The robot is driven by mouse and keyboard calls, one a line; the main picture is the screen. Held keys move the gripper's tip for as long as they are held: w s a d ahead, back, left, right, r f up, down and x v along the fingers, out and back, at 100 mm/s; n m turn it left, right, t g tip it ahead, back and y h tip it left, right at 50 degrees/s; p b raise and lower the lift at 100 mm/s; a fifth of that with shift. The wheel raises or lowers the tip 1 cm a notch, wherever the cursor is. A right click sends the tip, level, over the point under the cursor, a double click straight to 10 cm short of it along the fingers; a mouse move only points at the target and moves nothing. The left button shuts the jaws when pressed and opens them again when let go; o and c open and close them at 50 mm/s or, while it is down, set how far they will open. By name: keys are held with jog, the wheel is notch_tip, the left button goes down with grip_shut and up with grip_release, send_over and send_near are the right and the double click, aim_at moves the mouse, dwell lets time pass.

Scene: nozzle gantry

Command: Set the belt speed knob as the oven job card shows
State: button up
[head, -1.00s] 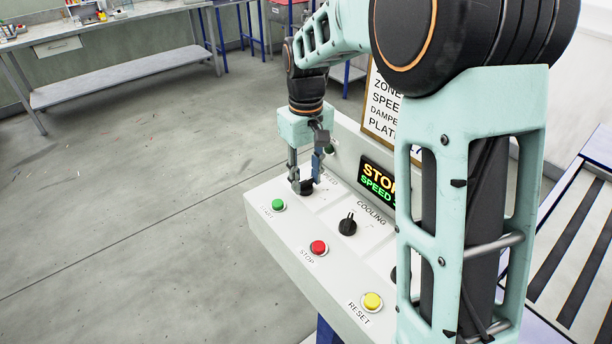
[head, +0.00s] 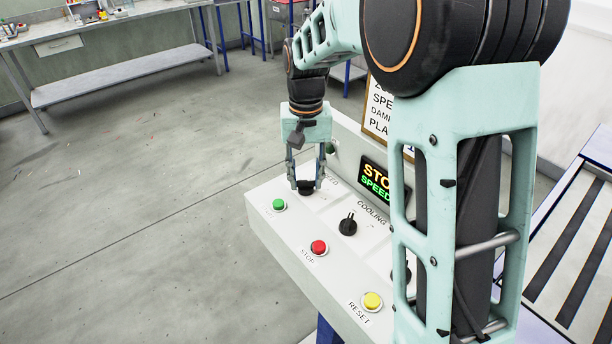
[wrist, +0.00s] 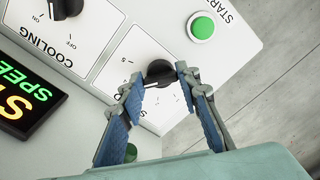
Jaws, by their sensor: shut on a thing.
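The belt speed knob (wrist: 160,73) is round and black, on a white dial plate in the wrist view. In the head view the knob (head: 306,188) sits at the far end of the sloped control panel (head: 290,230). My gripper (wrist: 160,80) points down at it, with its fingertips on opposite sides of the knob and shut on it. The fingers partly cover the dial marks, and I cannot read the pointer's setting. The job card (head: 378,112) stands behind the panel. My arm hides part of it, and its setting values are not readable.
The panel has a green start button (head: 278,204), a red stop button (head: 319,247), a yellow reset button (head: 372,301) and a black cooling knob (head: 348,225). A lit display (head: 376,184) shows "STO" and "SPEED", partly hidden by my arm. Open floor lies left.

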aim_at(306, 182)
dwell(0.4)
jog(key=o, duration=1.2)
jog(key=shift+c, duration=0.2)
jog(key=shift+r, duration=0.15)
notch_tip(306, 182, up, 12)
jog(key=shift+f, duration=0.2)
